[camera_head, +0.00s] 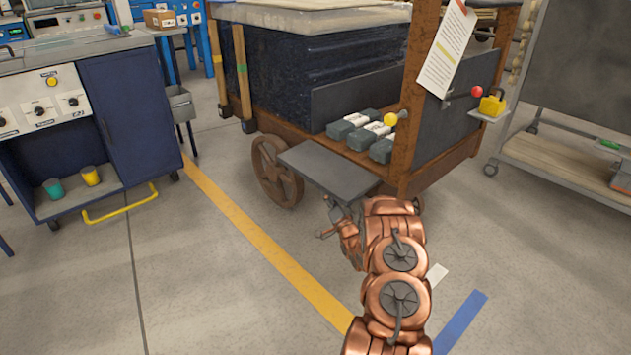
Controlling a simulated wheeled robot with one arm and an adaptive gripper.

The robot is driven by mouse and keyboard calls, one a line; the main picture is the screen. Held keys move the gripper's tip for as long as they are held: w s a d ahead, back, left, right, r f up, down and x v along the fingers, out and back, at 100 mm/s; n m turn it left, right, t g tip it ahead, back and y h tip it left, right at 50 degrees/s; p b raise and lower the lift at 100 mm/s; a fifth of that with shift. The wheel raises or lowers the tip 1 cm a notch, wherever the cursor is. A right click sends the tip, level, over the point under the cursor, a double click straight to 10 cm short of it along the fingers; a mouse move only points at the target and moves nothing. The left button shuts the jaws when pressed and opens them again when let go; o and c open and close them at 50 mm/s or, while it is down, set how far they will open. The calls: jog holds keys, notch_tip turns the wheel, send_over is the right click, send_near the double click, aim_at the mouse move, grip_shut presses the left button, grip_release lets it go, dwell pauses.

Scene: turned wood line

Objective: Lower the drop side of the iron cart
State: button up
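The cart has a brown frame, a spoked wheel (277,171) and a dark load bay. A flat grey panel (325,166), which looks like the drop side, juts outward from the cart's front edge, near level. Several grey-green blocks with white labels (341,131) lie on the bed behind it. A yellow ball knob (391,119) is at the bay's right post. My gripper (334,216) is by the panel's near right corner, at the end of my copper arm. Its fingers are small and partly hidden, so I cannot tell contact or opening.
A blue workbench (135,115) with a yellow floor-level bar (120,204) stands at left. A grey rack trolley (575,165) stands at right. A red ball (477,91) and yellow item (492,104) jut from the cart's right end. The floor left of my arm is clear.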

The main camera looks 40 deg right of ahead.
jog(key=b+x, duration=0.2)
jog(key=x, duration=0.4)
jog(key=shift+w+d+r, duration=0.15)
jog(key=shift+w, duration=0.3)
grip_shut()
dwell(0.4)
